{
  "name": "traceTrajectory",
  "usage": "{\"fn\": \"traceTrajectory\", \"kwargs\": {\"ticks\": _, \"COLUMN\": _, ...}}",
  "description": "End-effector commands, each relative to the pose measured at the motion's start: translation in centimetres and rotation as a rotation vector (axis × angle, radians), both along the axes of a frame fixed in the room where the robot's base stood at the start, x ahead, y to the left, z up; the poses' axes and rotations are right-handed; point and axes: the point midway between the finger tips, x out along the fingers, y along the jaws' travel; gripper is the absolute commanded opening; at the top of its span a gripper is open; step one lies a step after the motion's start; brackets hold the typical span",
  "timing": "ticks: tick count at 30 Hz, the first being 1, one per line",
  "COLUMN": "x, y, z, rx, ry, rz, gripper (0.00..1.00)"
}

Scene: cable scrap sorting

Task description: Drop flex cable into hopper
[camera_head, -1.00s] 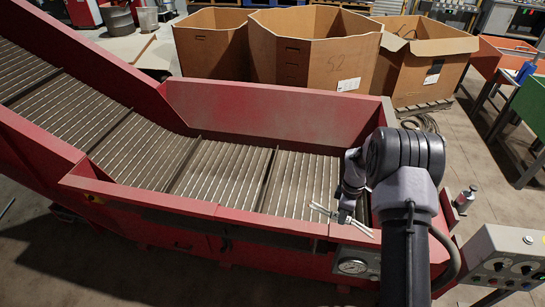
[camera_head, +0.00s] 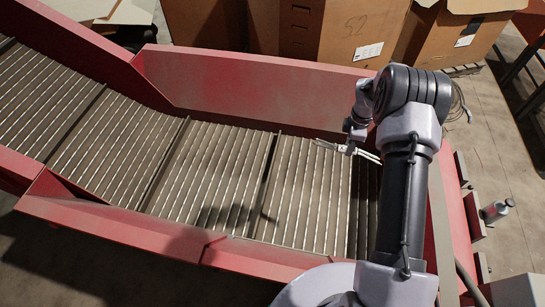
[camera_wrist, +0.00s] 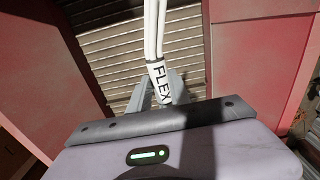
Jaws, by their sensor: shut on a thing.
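The flex cable (camera_wrist: 158,72) is white, with a label reading "FLEX" in the wrist view. It also shows in the head view (camera_head: 328,145) as a thin white piece sticking out on both sides of my gripper. My gripper (camera_head: 347,149) is shut on it; the fingers also show in the wrist view (camera_wrist: 160,95). The hopper (camera_head: 250,90) is a red-walled trough with a slatted metal conveyor floor (camera_head: 215,165). My gripper and the cable are over the right part of this floor, inside the walls in the picture. Their exact height above the slats is unclear.
Large cardboard boxes (camera_head: 350,30) stand behind the hopper's back wall. The slatted belt (camera_head: 55,90) rises to the left between red side walls. A small bottle (camera_head: 496,210) is to the right of the hopper. The visible slats hold no other objects.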

Motion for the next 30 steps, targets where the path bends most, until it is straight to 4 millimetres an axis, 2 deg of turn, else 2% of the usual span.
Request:
{"fn": "traceTrajectory", "kwargs": {"ticks": 6, "x": -0.1, "y": 0.0, "z": -3.8, "rx": 0.0, "ry": 0.002, "rz": -0.001, "gripper": 0.0}}
{"fn": "traceTrajectory", "kwargs": {"ticks": 9, "x": 0.0, "y": 0.0, "z": -5.0, "rx": -0.001, "ry": 0.0, "rz": -0.001, "gripper": 0.0}}
{"fn": "traceTrajectory", "kwargs": {"ticks": 17, "x": 0.0, "y": 0.0, "z": -5.1, "rx": -0.001, "ry": -0.001, "rz": -0.001, "gripper": 0.0}}
{"fn": "traceTrajectory", "kwargs": {"ticks": 18, "x": 0.0, "y": 0.0, "z": -5.1, "rx": -0.001, "ry": -0.001, "rz": -0.001, "gripper": 0.3}}
{"fn": "traceTrajectory", "kwargs": {"ticks": 21, "x": 0.0, "y": 0.0, "z": -5.1, "rx": -0.001, "ry": -0.001, "rz": -0.001, "gripper": 0.49}}
{"fn": "traceTrajectory", "kwargs": {"ticks": 30, "x": 0.0, "y": 0.0, "z": -5.0, "rx": -0.001, "ry": 0.0, "rz": -0.001, "gripper": 0.49}}
